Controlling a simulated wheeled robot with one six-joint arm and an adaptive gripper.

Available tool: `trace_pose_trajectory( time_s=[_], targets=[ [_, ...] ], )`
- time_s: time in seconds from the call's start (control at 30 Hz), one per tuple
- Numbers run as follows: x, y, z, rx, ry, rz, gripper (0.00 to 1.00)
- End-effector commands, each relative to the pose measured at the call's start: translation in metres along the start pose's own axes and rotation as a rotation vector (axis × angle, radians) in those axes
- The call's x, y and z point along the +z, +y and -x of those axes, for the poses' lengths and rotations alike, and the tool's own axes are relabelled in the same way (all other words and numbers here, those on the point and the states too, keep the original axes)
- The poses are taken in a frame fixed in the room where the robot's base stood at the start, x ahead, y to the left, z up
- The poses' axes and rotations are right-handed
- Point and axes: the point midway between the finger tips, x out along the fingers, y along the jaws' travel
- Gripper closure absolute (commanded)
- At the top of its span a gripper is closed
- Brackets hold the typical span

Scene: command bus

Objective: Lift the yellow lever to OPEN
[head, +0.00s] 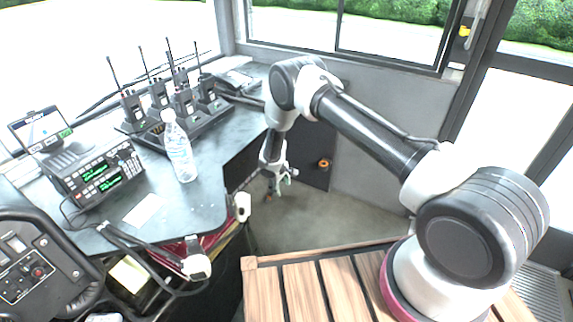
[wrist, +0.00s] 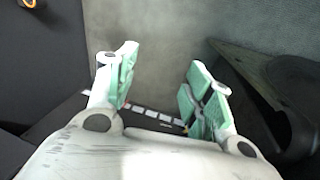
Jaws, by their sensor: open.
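A small yellow part (head: 464,31), likely the yellow lever, shows at the top right of the head view by the dark door pillar. It is too small to tell its position or read any label. It does not show in the wrist view. My gripper (head: 280,184) hangs low beside the desk, far to the left of and below the yellow part. In the wrist view my gripper (wrist: 160,78) has its two green-padded fingers spread wide, with nothing between them.
A desk (head: 205,195) at left holds several radios in a charger (head: 190,125), a water bottle (head: 178,150) and a radio console (head: 100,175). An orange ring (head: 324,163) is on a dark panel behind my gripper. A slatted wooden surface (head: 300,295) lies in front. Floor (head: 340,215) between is clear.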

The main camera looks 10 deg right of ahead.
Motion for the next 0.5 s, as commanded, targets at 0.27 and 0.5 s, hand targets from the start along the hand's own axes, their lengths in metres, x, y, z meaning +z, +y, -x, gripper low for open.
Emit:
trace_pose_trajectory(
  time_s=[0.27, 0.5],
  targets=[
    [-0.006, 0.035, 0.050, 0.026, 0.004, -0.049, 0.48],
    [-0.006, 0.053, 0.078, 0.039, 0.004, -0.075, 0.48]
  ],
)
